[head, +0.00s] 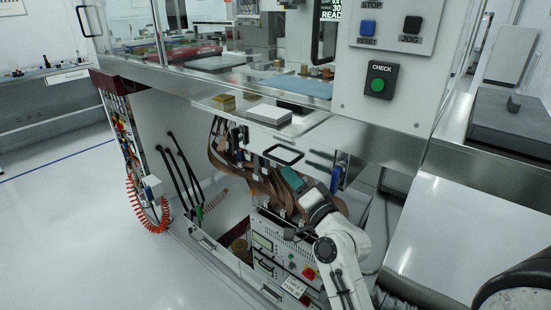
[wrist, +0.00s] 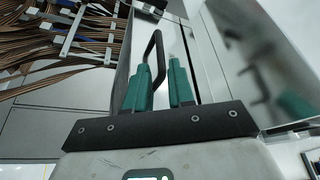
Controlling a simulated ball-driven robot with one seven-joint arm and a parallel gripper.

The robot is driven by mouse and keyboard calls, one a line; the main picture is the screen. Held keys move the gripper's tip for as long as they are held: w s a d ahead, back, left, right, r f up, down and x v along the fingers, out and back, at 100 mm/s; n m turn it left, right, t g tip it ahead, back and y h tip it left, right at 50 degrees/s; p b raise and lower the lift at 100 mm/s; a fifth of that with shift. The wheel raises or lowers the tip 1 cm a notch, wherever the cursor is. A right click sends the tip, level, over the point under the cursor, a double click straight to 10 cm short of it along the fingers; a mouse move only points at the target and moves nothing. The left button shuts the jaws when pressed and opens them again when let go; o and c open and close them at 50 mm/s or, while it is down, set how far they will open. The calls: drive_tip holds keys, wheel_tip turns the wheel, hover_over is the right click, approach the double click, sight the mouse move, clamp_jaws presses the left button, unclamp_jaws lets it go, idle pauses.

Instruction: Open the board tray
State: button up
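The board tray (head: 312,148) has a pale, shiny front below the bench top, in the middle of the head view. Its black loop handle (head: 283,155) is on that front. My gripper (head: 293,179) points up at the handle from just below and to the right. In the wrist view its two teal fingers (wrist: 165,80) stand apart with a narrow gap. The handle (wrist: 154,45) rises beyond them, one leg lined up with the gap and the other partly hidden by the left finger. I cannot tell whether they touch. The fingers hold nothing that I can see.
Brown ribbon cables (head: 232,165) hang left of the handle, and a blue-handled part (head: 337,178) is close on its right. An instrument rack (head: 285,255) stands below. A control panel with a green CHECK button (head: 377,86) is above right. The floor at left is clear.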

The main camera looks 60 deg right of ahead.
sight(276, 159)
drive_tip(key=p+x, duration=0.1)
drive_tip(key=x, duration=0.7)
drive_tip(key=shift+w+p, duration=0.15)
drive_tip(key=shift+p, duration=0.2)
drive_tip(key=shift+c, duration=0.4)
clamp_jaws()
drive_tip(key=shift+a, duration=0.1)
